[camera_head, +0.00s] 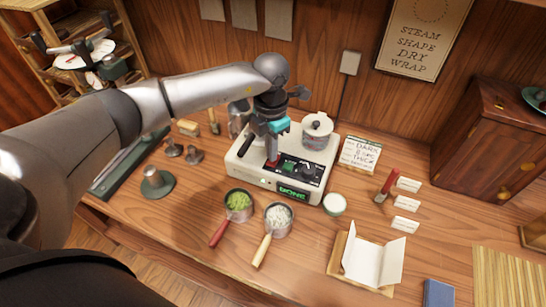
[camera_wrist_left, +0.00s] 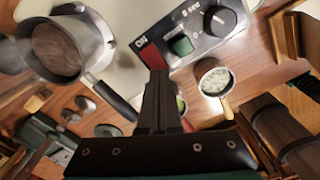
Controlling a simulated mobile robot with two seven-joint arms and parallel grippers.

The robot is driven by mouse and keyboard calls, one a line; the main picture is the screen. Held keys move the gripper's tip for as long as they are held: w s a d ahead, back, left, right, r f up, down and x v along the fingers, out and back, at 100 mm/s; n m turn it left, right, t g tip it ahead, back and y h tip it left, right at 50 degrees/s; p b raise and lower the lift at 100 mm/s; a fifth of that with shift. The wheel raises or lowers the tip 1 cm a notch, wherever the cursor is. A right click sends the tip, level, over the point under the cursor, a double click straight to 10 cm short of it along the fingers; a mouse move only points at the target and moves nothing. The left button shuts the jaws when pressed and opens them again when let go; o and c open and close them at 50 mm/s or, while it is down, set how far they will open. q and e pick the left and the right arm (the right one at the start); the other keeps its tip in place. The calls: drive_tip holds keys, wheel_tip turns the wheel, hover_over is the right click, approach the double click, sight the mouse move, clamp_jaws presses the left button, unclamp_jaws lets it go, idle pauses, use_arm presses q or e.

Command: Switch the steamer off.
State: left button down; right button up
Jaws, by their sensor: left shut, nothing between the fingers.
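The steamer (camera_head: 243,168) is a white box on the bench. Its black front panel has a red switch (camera_head: 273,163), a green button (camera_head: 288,167) and a dial (camera_head: 308,170). Its display (camera_head: 292,192) glows green and reads DONE, with a small green light to its left. My left gripper (camera_head: 272,154) points down at the red switch, shut and empty. In the left wrist view the closed fingers (camera_wrist_left: 159,76) end at the red switch (camera_wrist_left: 151,56), beside the word ON; I cannot tell whether they touch it. The right gripper is not in view.
Two handled cups, one with green leaves (camera_head: 239,201) and one with pale contents (camera_head: 278,215), stand in front. A white-topped jar (camera_head: 335,203) is at the right. Bench beyond it is partly clear.

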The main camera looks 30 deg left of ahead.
use_arm(q)
drive_tip(key=shift+f+b, duration=0.85)
drive_tip(key=shift+f, duration=0.2)
idle(0.9)
drive_tip(key=shift+r, duration=0.1)
drive_tip(key=shift+r+p, duration=2.7)
drive_tip(key=shift+r, duration=0.8)
drive_tip(key=shift+f, duration=0.1)
